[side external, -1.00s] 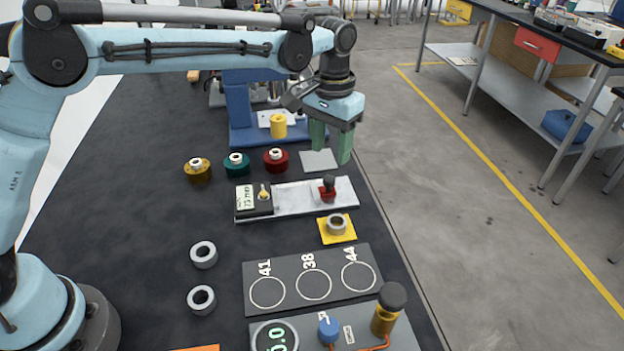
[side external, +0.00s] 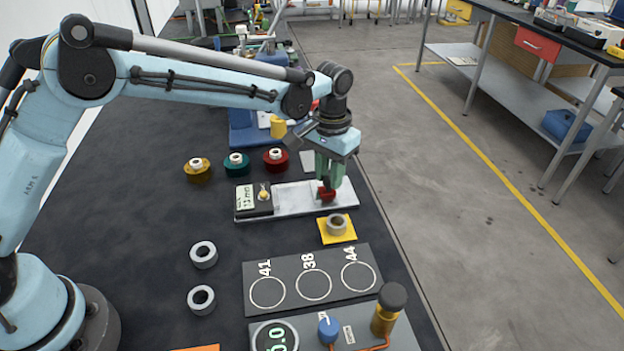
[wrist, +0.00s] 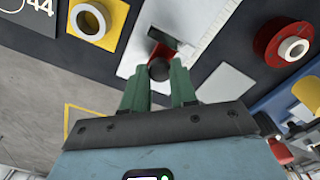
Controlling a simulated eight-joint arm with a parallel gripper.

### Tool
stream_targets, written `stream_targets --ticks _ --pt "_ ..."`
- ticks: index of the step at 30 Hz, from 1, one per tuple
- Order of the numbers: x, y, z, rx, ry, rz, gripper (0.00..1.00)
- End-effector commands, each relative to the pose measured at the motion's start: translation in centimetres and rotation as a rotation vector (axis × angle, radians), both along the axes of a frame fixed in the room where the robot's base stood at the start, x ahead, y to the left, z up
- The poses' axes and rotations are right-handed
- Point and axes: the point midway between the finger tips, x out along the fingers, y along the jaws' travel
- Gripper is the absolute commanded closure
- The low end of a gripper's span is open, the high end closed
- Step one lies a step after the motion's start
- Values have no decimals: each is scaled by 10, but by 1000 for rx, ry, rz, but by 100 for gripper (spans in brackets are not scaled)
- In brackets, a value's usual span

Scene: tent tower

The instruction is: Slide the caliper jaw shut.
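The caliper is a pale metal plate (side external: 295,197) with a dark readout block (side external: 255,201) at its left end; the readout digits are too small to read surely. Its red sliding jaw (side external: 326,195) sits toward the right end of the plate, apart from the block. My gripper (side external: 329,183) points down over the jaw, its green fingers partly hiding it. In the wrist view the dark knob (wrist: 158,69) on the red jaw shows between the two parted fingertips of my gripper (wrist: 158,66), with gaps at the sides; contact is not visible.
Red (side external: 276,160), green (side external: 236,163) and yellow (side external: 198,170) spools stand behind the caliper. A grey ring on a yellow pad (side external: 352,236) lies just in front. The panel marked 41, 38, 44 (side external: 289,292) is nearer. Two loose rings lie left of it.

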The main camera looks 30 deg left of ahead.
Motion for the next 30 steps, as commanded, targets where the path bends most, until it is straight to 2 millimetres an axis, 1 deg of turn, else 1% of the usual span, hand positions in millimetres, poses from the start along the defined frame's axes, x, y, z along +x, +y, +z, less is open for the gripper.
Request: stream_targets --ticks 1,4,5,8,10,18,21,24,30 --pt "0 0 0 0 0 0 81" --pt "0 0 0 0 0 0 96" --pt "0 0 0 0 0 0 97" --pt "-2 2 0 0 0 0 97" --pt "-7 7 1 0 0 1 97" --pt "-39 40 1 1 0 3 97" --pt "-47 49 1 1 0 2 97" --pt "-52 52 1 1 0 1 98" --pt "-54 54 0 5 5 2 98"
